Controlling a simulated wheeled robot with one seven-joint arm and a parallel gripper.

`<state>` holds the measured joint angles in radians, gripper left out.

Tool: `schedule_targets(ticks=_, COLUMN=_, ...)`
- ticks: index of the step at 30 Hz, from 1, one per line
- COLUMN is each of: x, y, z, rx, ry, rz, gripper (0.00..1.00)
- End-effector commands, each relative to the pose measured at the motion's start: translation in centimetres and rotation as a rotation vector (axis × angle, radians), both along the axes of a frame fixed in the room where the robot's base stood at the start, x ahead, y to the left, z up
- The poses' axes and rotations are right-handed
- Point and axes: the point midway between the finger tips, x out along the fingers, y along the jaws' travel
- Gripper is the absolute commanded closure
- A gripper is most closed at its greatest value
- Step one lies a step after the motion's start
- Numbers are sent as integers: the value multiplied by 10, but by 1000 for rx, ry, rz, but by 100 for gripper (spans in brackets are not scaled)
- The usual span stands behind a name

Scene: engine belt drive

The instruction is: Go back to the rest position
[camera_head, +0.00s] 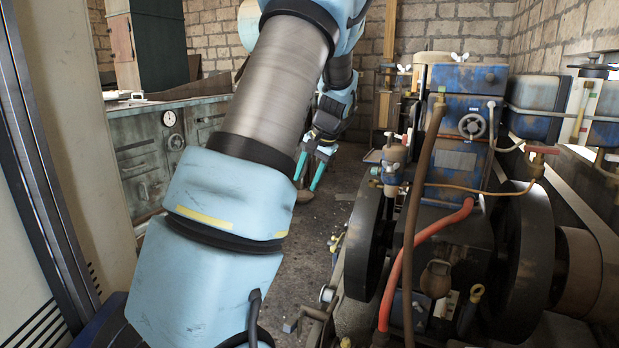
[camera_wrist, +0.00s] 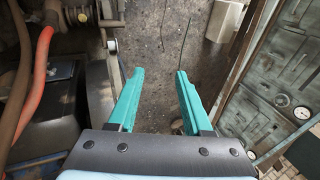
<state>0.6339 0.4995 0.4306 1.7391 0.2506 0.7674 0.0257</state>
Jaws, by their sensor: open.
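My gripper (camera_head: 311,172) is in the middle of the head view, at the end of my bent arm, to the left of the blue engine (camera_head: 459,112). Its two teal fingers point down over the floor and stand apart with nothing between them. In the wrist view my gripper (camera_wrist: 158,90) is open and empty above the dark floor (camera_wrist: 160,50). My arm hides part of the room behind it in the head view.
The engine has large black wheels (camera_head: 526,262) and an orange hose (camera_head: 415,243). A worn metal cabinet (camera_head: 140,160) with a gauge (camera_head: 169,118) stands at left; it also shows at right in the wrist view (camera_wrist: 268,85). Floor between cabinet and engine is mostly clear.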

Motion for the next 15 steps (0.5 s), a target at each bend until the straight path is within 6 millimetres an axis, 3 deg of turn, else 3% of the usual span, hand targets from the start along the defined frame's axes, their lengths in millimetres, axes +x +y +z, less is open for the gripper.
schedule_targets(ticks=1, x=-27, y=17, z=-8, rx=-64, ry=25, rz=44, gripper=50)
schedule_targets(ticks=3, x=-64, y=31, z=-19, rx=-147, ry=50, rz=96, gripper=50)
schedule_targets(ticks=9, x=-172, y=52, z=-40, rx=-322, ry=84, rz=226, gripper=50)
schedule_targets(ticks=12, x=-215, y=56, z=-47, rx=-366, ry=86, rz=275, gripper=50)
schedule_targets(ticks=15, x=-244, y=59, z=-52, rx=-390, ry=86, rz=308, gripper=50)
